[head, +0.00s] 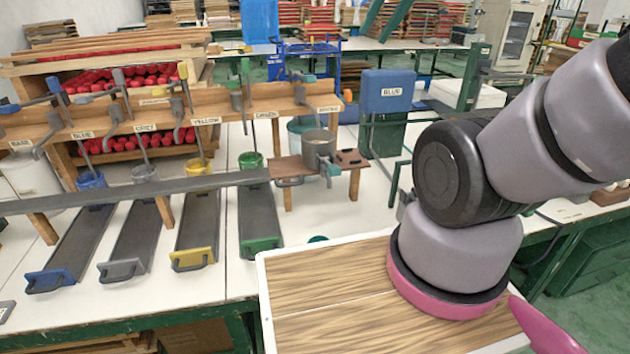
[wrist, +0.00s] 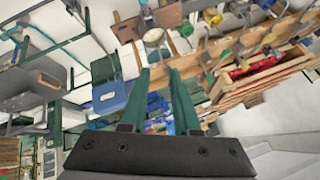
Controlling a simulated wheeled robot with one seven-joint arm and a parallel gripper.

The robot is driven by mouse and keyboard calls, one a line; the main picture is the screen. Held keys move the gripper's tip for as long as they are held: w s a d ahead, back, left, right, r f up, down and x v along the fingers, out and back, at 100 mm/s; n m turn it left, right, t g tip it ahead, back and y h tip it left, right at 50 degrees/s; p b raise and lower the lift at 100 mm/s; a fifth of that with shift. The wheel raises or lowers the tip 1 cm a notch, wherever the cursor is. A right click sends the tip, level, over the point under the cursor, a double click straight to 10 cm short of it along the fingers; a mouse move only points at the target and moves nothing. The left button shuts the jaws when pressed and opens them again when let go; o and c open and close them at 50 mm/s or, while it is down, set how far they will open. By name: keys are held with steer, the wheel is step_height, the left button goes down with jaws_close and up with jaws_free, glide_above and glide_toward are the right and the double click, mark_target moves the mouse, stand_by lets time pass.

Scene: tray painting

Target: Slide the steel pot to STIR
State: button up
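The steel pot (head: 318,148) is a grey cylinder with a pale top. It stands upright in the head view on a small brown wooden shelf (head: 349,158), at the right end of a long grey rail (head: 150,190). A label above it (head: 328,109) is too small to read surely, and I cannot make out the word STIR. My gripper (wrist: 158,70) shows in the wrist view as two green fingers, apart with nothing between them. It is well away from the pot. In the head view only my arm links show, and the gripper is out of sight.
Left of the pot, blue (head: 70,255), grey (head: 130,245), yellow (head: 195,240) and green (head: 258,220) trays lie under the rail. Levers hang from a wooden beam (head: 215,100). A wood-grain board (head: 320,290) is in front. A blue box (head: 388,92) stands behind right.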

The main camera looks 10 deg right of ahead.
steer(key=shift+o, duration=0.3)
steer(key=w+a+f+n+g+h, duration=0.1)
steer(key=w+a+f+n+g, duration=0.1)
steer(key=w+f+n, duration=0.3)
steer(key=shift+a+g, duration=0.2)
steer(key=shift+g, duration=0.2)
steer(key=n+g+h, duration=0.2)
steer(key=n+h, duration=0.4)
steer(key=n, duration=1.1)
glide_toward(290, 184)
steer(key=x, duration=0.5)
steer(key=d+x, duration=0.1)
steer(key=x, duration=0.2)
steer(key=shift+w+r, duration=0.2)
jaws_close()
steer(key=shift+a+y, duration=0.1)
steer(key=shift+y, duration=0.2)
